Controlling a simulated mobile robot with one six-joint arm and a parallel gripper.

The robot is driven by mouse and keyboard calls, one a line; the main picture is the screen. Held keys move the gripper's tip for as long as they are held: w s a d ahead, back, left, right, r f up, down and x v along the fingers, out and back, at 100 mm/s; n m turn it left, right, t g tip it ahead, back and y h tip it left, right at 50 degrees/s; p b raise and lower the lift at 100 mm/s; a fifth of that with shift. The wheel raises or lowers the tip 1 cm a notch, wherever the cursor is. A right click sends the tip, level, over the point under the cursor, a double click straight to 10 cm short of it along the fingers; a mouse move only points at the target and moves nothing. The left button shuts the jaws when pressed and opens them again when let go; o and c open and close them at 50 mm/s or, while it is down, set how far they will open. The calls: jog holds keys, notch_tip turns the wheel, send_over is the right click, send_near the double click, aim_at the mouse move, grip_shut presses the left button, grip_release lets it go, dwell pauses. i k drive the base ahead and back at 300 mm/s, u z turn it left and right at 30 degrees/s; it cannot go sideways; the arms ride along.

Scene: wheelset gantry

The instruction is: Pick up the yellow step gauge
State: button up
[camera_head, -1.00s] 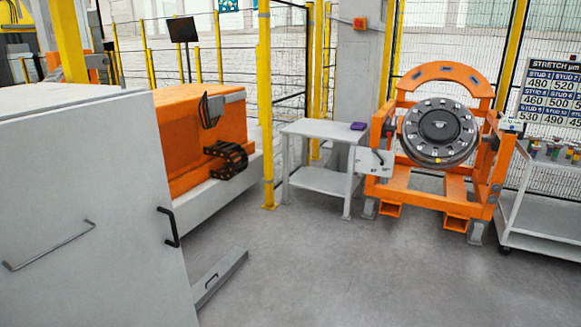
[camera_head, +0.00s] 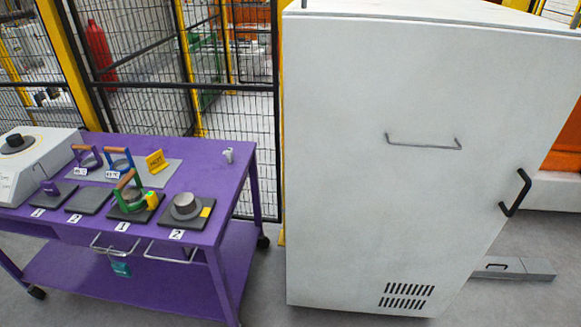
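I cannot pick out a yellow step gauge for certain in the head view. Small yellow things show on the purple cart (camera_head: 222,190) at the left. One is an upright yellow plate (camera_head: 156,161) with dark lettering, towards the back of the top. A yellow patch (camera_head: 206,212) lies next to a grey round block (camera_head: 186,206) on a dark pad. My gripper is not in view.
A tall white cabinet (camera_head: 400,190) with a black handle stands right of the cart. Black mesh fencing (camera_head: 180,95) with yellow posts runs behind. A white device (camera_head: 35,160) sits at the cart's left end.

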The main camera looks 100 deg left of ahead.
aim_at(151, 198)
jog(key=z, duration=0.75)
jog(key=k, duration=0.15)
jog(key=u, duration=2.4)
jog(key=k, duration=0.15)
jog(key=u, duration=2.3)
jog(key=k, duration=0.3)
jog(key=u, duration=1.2)
